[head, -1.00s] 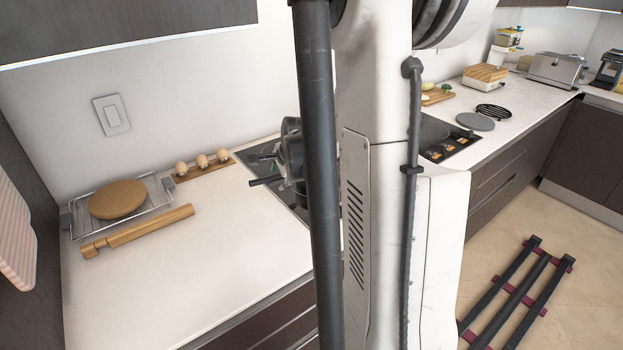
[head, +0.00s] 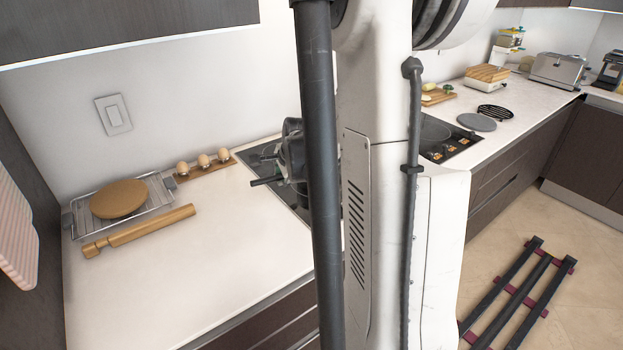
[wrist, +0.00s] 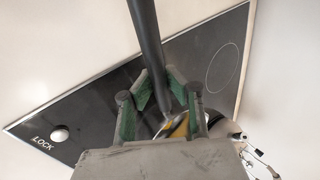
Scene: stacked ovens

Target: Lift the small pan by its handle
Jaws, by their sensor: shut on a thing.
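The small pan shows mainly as a long dark handle (wrist: 147,38) in the wrist view, running from the top edge down between my fingers. A shiny, yellowish patch (wrist: 179,128) below it may be part of the pan, but my gripper hides most of it. My gripper (wrist: 159,84), with green pads, is shut on the handle over the black cooktop (wrist: 92,108). In the head view my gripper (head: 293,160) is mostly hidden behind my own column. A dark rod, likely the handle (head: 266,181), sticks out to its left. I cannot tell whether the pan touches the cooktop.
A rolling pin (head: 140,231), a wire rack (head: 160,196) with a round board (head: 118,199), and an egg holder (head: 205,168) lie on the left counter. The counter's front left is clear. A knob (wrist: 60,134) is on the cooktop.

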